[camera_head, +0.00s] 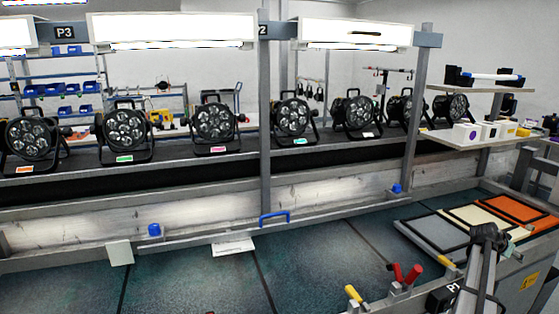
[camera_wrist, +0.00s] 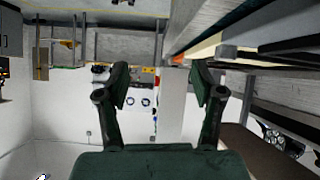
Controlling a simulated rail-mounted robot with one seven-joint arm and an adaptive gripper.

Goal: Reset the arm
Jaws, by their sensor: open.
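My gripper (camera_wrist: 160,84) is open in the wrist view, its two dark fingers spread wide with nothing between them. Beyond the fingers are a pale wall and small distant items, blurred. In the head view a grey, jointed part, which may be my arm, rises at the lower right in front of the bench; I cannot make out the fingers there. Several black par cans (camera_head: 214,122) stand in a row on the shelf behind the bench, with coloured labels below them. One par can (camera_wrist: 281,141) also shows at the right of the wrist view.
The bench top (camera_head: 190,285) is mostly clear. Grey, cream and orange panels (camera_head: 517,208) lie at the right. A side shelf (camera_head: 462,138) holds small boxes. A long beam or shelf edge runs close on the wrist view's right.

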